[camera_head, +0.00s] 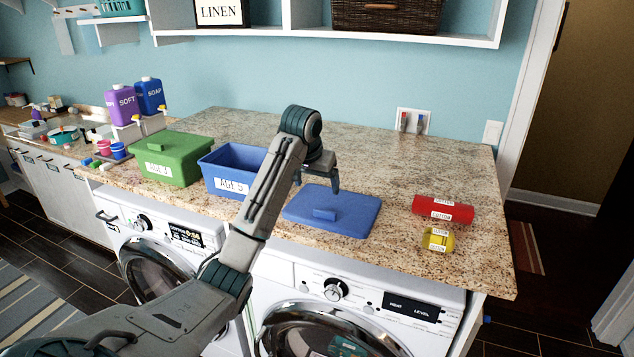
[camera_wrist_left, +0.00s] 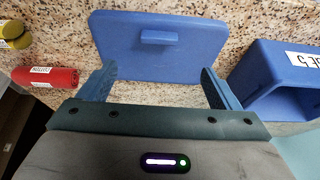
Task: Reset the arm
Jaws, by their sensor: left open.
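My left arm reaches in from the lower left in the head view. Its gripper (camera_head: 322,180) is open and empty above the granite counter, near the back edge of a blue lid (camera_head: 343,210). In the left wrist view the open fingers (camera_wrist_left: 160,92) show with the blue lid (camera_wrist_left: 190,58) beyond them. The lid lies flat on the counter, its handle upward. A blue bin (camera_head: 222,178) labelled "AGE 5" stands open to the left of the lid, partly hidden by my arm. My right gripper is not in view.
A green bin (camera_head: 183,150) with its lid on stands left of the blue bin. Red (camera_head: 441,209) and yellow (camera_head: 438,240) cylinders lie at the counter's right. Purple (camera_head: 122,104) and blue (camera_head: 150,96) bottles stand at the back left. The counter's back right (camera_head: 400,160) is clear.

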